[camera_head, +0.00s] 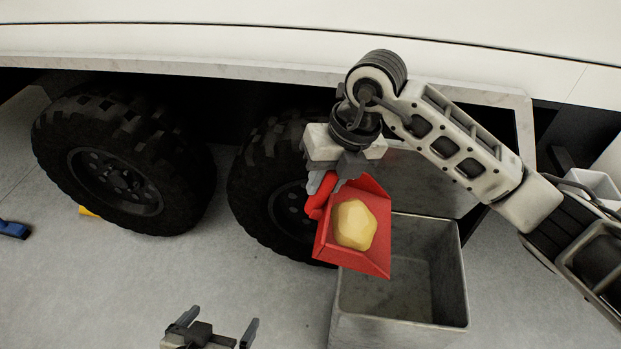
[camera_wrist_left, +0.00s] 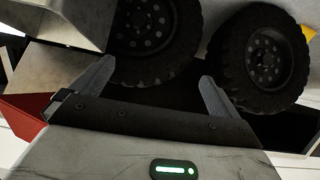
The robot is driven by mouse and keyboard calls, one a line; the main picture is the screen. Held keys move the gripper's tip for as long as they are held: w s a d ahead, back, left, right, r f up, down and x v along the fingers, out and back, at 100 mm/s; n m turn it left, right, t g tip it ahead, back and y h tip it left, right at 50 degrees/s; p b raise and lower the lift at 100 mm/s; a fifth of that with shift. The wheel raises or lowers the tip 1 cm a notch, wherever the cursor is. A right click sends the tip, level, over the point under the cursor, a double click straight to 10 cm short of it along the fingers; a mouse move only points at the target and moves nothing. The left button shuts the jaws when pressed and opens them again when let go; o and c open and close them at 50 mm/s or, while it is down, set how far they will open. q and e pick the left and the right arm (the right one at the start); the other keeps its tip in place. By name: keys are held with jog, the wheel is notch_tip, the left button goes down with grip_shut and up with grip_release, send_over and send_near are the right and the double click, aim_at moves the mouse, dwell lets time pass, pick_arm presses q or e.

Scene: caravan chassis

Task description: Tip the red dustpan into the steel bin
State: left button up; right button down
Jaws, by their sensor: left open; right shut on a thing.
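The red dustpan (camera_head: 376,258) is held up in the head view, over the left part of the steel bin's opening. A yellowish lump (camera_head: 354,224) lies in its pan. My right gripper (camera_head: 322,188) is shut on the dustpan's red handle. The grey steel bin (camera_head: 403,327) stands open on the floor below; the part of its inside that I see is empty. My left gripper (camera_head: 214,331) is open and empty at the bottom of the head view, left of the bin. Its two fingers (camera_wrist_left: 152,82) show apart in the left wrist view, with red at the left edge.
Two large black wheels (camera_head: 113,185) stand under the white caravan chassis (camera_head: 250,58) behind the dustpan. A blue object (camera_head: 13,229) lies on the floor at far left, and a yellow one (camera_head: 88,211) by the left wheel. Floor between them is clear.

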pick_arm(q)
notch_tip(320, 180, down, 6)
jog(key=w+d+t+h+b, duration=0.1)
jog(key=d+b, duration=0.1)
jog(key=b, duration=1.4)
jog(key=shift+n+t, duration=0.3)
jog(key=shift+t, duration=0.1)
pick_arm(e)
jog(key=s+d+r+t+y, duration=0.1)
jog(key=s+d+y, duration=0.1)
jog(key=d+y, duration=0.3)
jog(key=s+d+r+t+y, duration=0.1)
jog(key=d+r+y, duration=0.1)
jog(key=d+y, duration=0.4)
jog(key=d, duration=0.5)
jog(key=shift+s+t, duration=0.35)
jog(key=shift+t, duration=0.05)
pick_arm(q)
jog(key=shift+w, duration=0.1)
pick_arm(e)
jog(key=shift+f, duration=0.1)
